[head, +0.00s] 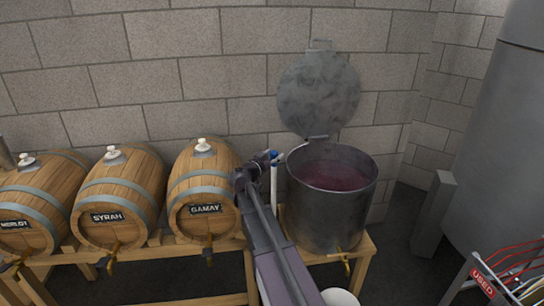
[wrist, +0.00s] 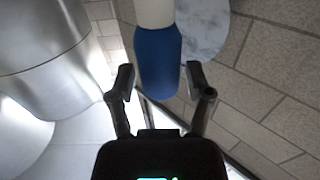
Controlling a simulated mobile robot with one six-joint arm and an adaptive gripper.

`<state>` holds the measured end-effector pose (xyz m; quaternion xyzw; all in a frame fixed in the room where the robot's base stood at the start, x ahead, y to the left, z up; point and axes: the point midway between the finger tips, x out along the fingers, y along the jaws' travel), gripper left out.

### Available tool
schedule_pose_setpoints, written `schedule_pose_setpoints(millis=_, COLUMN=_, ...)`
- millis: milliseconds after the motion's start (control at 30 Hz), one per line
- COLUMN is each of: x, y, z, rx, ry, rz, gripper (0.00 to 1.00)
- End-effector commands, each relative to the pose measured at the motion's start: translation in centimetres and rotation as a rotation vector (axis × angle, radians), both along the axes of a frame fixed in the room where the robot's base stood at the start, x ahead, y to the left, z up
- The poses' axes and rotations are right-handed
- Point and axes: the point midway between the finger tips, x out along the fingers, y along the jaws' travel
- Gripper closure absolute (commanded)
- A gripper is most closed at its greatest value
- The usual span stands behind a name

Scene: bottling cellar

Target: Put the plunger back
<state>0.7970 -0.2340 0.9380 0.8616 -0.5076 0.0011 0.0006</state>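A thin white rod with a blue end (head: 274,184), which looks like the plunger, stands upright between the Gamay barrel and the steel vat. In the wrist view a blue cylinder with a white part (wrist: 157,62) lies between and beyond my fingers, with a gap showing on each side. My gripper (wrist: 161,82) is open. In the head view it is at the blue end (head: 270,157), left of the vat, and partly hides it. I cannot tell how deep the blue part sits between the fingers. The rod's lower end is hidden.
The steel vat (head: 312,214) holds dark red liquid, and its round lid (head: 319,90) stands open against the block wall. Barrels marked Merlot (head: 62,188), Syrah (head: 133,188) and Gamay (head: 190,180) stand on the left. A rack labelled USED (head: 484,284) is at the lower right.

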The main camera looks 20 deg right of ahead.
Motion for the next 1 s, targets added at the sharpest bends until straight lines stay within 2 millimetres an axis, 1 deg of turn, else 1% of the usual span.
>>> schedule_pose_setpoints(millis=367, x=0.0, y=-0.1, z=0.0, rx=0.0, ry=0.0, rz=-0.001, gripper=0.23)
schedule_pose_setpoints(millis=567, x=0.0, y=-0.1, z=0.5, rx=0.0, ry=0.0, rz=-0.001, gripper=0.23)
schedule_pose_setpoints(millis=767, x=-1.2, y=1.8, z=0.3, rx=0.0, ry=0.0, rz=0.0, gripper=0.23)
schedule_pose_setpoints(millis=1000, x=-3.0, y=5.0, z=0.3, rx=0.0, ry=0.0, rz=0.001, gripper=0.23)
